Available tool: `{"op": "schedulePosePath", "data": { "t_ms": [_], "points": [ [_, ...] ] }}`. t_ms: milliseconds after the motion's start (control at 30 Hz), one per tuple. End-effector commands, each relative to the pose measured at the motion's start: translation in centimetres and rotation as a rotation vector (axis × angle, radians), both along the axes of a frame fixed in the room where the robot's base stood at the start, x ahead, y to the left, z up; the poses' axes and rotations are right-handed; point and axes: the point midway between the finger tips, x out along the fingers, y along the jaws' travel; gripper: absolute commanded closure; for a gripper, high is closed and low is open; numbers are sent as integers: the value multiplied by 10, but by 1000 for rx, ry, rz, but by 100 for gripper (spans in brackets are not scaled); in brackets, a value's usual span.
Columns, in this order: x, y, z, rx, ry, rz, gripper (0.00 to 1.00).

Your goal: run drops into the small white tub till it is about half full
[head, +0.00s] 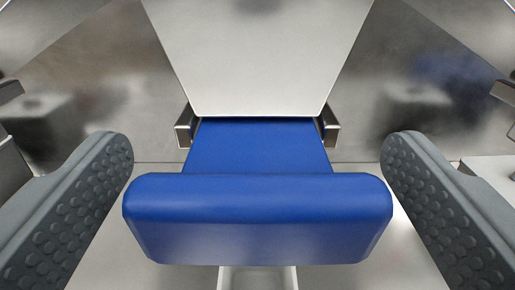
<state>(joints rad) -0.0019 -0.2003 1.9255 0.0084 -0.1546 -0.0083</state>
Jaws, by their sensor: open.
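A wide blue handle or lever (257,218) with a rounded front bar fills the middle of the head view. Its flat blue arm runs back under a pale steel plate (258,55), between two small steel brackets. My gripper (257,160) is open, with one grey studded finger pad to the left of the blue bar and one to the right. The small white tub and any drops are not in view.
Brushed steel panels (95,75) with blurred reflections stand behind and to both sides. A narrow pale channel (258,279) shows below the blue bar at the bottom edge. A pale steel surface (405,265) lies beneath, partly hidden by the bar and my fingers.

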Motion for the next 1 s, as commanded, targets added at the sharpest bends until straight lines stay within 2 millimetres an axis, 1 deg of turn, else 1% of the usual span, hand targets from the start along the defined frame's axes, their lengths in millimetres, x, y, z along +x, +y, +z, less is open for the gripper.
{"op": "schedulePosePath", "data": {
  "t_ms": [200, 267, 300, 367, 500, 533, 667, 900, 1000],
  "points": [
    [0, 0, 0, 0, 0, 0, 9],
    [0, 0, 0, 0, 0, 0, 21],
    [0, 0, 0, 0, 0, 0, 29],
    [0, 0, 0, 0, 0, 0, 40],
    [0, 0, 0, 0, 0, 0, 68],
    [0, 0, 0, 0, 0, 0, 72],
    [-3, 0, 0, 0, 0, 0, 72],
    [-20, 0, 0, 0, 0, -1, 72],
    [-21, 0, 0, 0, 1, -1, 72]
  ]
}}
